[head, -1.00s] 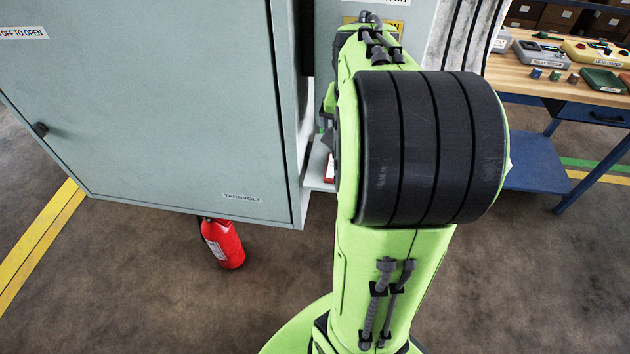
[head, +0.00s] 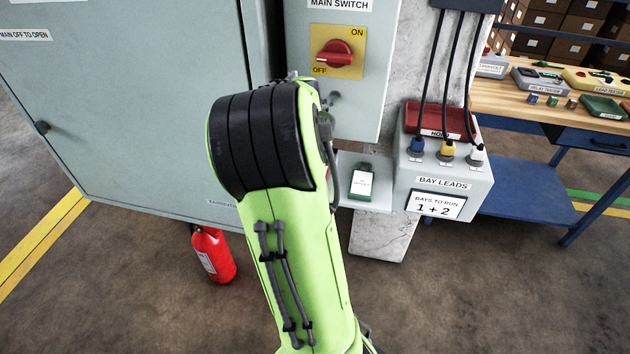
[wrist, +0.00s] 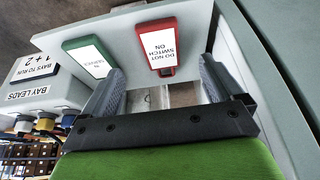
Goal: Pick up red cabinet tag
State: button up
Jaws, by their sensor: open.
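The red cabinet tag (wrist: 158,47), with a white label reading "DO NOT SWITCH ON", lies on a pale grey shelf (wrist: 120,27) in the wrist view. My gripper (wrist: 160,68) is open and empty. Its two fingers stand apart, one to each side of the red tag's lower end in the picture, with the tag beyond them. I cannot tell the remaining distance. In the head view my arm hides the gripper and the red tag. A green tag (wrist: 88,57) lies left of the red one, close to the left finger; it also shows in the head view (head: 362,183).
A large grey cabinet (head: 130,110) stands left, beside the shelf. The red main switch (head: 334,53) is above the shelf. The bay leads box (head: 440,183), with blue, yellow and white plugs, stands right of the shelf. A fire extinguisher (head: 213,255) is on the floor.

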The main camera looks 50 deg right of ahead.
jog(key=b+x, duration=0.1)
jog(key=x, duration=0.6)
jog(key=shift+f+b, duration=0.3)
jog(key=shift+b, duration=0.1)
jog(key=shift+r, duration=0.1)
jog(key=c, duration=1.1)
